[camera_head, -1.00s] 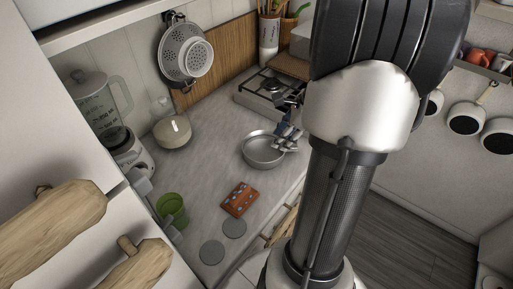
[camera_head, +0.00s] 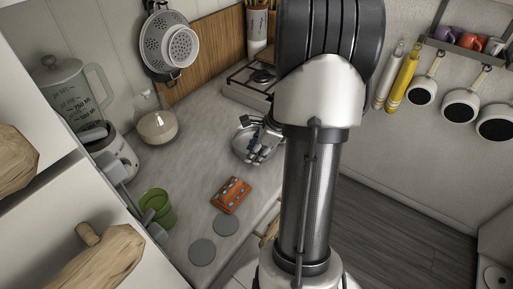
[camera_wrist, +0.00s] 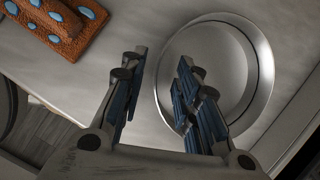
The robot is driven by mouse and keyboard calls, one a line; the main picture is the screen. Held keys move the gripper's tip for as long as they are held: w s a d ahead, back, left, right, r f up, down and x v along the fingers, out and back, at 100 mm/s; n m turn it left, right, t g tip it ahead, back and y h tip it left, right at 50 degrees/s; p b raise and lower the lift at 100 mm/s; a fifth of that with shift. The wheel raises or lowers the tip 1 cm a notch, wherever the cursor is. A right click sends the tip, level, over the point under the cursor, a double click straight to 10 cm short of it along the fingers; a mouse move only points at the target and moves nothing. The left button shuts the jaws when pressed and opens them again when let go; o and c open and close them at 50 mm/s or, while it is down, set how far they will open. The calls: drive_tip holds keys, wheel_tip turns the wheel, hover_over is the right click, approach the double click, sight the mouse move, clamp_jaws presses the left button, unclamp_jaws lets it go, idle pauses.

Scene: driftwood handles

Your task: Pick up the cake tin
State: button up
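The cake tin is a round, shallow silver pan on the counter. It shows in the head view (camera_head: 240,153), partly hidden by my gripper, and in the wrist view (camera_wrist: 262,70). My gripper is over the tin's right part in the head view (camera_head: 260,146). In the wrist view my gripper (camera_wrist: 160,72) is open and empty, with a gap between its blue-padded fingers. The left finger is outside the tin's left rim and the right finger overlaps the inside. I cannot tell how far the fingertips are above the tin, or whether they touch it.
An orange-brown block with blue spots (camera_head: 231,195) lies near the tin. A round glass jar (camera_head: 158,127), a blender (camera_head: 75,95) and a stove (camera_head: 250,85) stand at the back.

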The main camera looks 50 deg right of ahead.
drive_tip(key=shift+x, duration=1)
clamp_jaws()
drive_tip(key=shift+d+r, duration=0.1)
